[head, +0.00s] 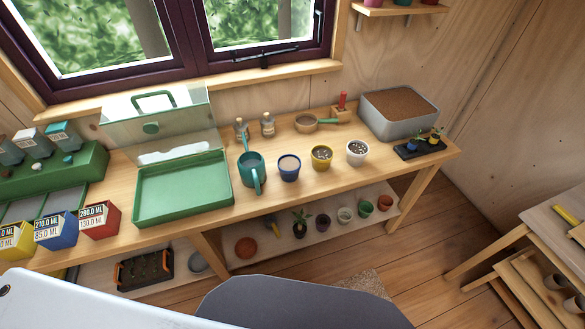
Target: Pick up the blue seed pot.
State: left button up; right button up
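The blue seed pot (289,174) stands upright on the wooden workbench (180,232), near its front edge. A white pot (357,154) stands further right. Nothing covers the blue pot. Neither of my grippers shows in the head view, so their state is hidden.
A green open-lidded propagator tray (182,213) lies left of the can. A grey soil bin (399,122) is at the back right. Several pots sit on the lower shelf (290,248).

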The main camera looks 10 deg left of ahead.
aim_at(289, 166)
jog(key=i+l+u, duration=0.1)
jog(key=l+u, duration=0.4)
jog(key=l, duration=0.6)
jog(key=k+l+u, duration=0.15)
jog(key=l+u, duration=0.35)
jog(key=l, duration=0.6)
